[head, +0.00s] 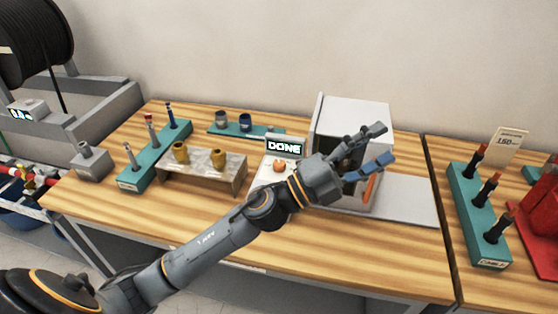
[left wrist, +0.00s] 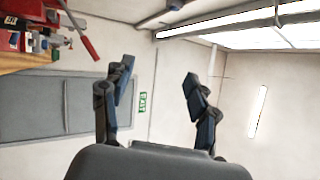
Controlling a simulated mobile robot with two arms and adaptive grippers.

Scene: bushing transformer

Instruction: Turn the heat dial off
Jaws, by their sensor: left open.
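The heat dial looks to be the small orange knob (head: 279,165) on the white control box (head: 268,178) at the middle of the table; its setting is too small to read. A display (head: 284,147) above it reads "DONE". My left gripper (head: 378,145) is in front of the white oven-like box (head: 358,115), to the right of the dial and apart from it. Its fingers are spread and empty. In the left wrist view the open fingers (left wrist: 160,85) point at the room, with no dial in sight. My right gripper is not in view.
A wooden stand (head: 205,170) with brass bushings and a teal tool rack (head: 155,158) stand left of the dial. A grey plate (head: 408,200) lies at the right. Another teal rack (head: 477,215) stands on the right table. The front of the wooden table (head: 330,262) is clear.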

